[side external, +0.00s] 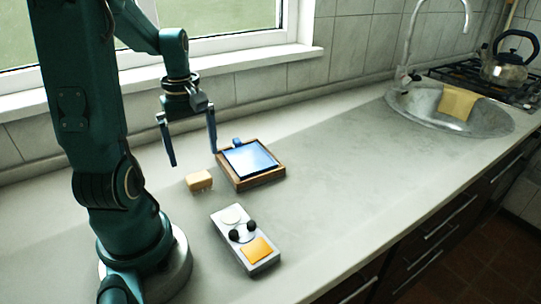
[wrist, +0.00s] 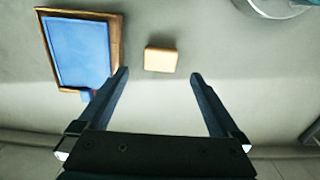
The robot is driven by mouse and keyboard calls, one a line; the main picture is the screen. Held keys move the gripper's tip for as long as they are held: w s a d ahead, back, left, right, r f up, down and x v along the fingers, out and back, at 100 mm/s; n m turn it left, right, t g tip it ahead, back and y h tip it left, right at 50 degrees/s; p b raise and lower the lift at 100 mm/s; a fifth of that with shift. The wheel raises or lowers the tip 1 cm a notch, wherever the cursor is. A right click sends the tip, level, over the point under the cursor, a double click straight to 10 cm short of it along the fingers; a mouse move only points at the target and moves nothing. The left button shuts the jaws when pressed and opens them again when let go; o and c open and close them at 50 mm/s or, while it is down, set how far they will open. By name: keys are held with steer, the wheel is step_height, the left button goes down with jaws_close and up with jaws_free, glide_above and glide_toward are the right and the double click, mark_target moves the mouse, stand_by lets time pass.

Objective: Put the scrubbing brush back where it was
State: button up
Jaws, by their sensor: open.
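The scrubbing brush, a small tan wooden block with pale bristles below (side external: 199,180), rests on the counter left of the wood-framed tray. In the wrist view the brush (wrist: 160,58) shows ahead of the gap between my fingertips, with bare counter around it. My gripper (side external: 192,158) is open and empty, above and behind the brush, with a finger to each side. In the wrist view my gripper (wrist: 160,73) has its fingers wide apart, and neither touches the brush.
The wooden tray (side external: 263,181) with a blue panel (side external: 250,158) stands close right of the brush. A grey box (side external: 262,266) with black knobs and an orange square lies in front. The sink (side external: 425,105) with a yellow cloth and a kettle (side external: 505,66) are far right. The middle counter is clear.

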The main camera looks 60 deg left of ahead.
mark_target(199, 177)
steer(key=w+d+r+m+t+y, duration=0.1)
steer(key=w+d+r+m+t, duration=0.15)
steer(key=d+r+m, duration=0.45)
steer(key=s+d+m+t+h, duration=0.1)
steer(key=d+m+t, duration=0.2)
steer(key=d+m, duration=0.8)
steer(key=shift+s+d, duration=0.4)
steer(key=shift+d, duration=0.45)
steer(key=shift+r, duration=0.1)
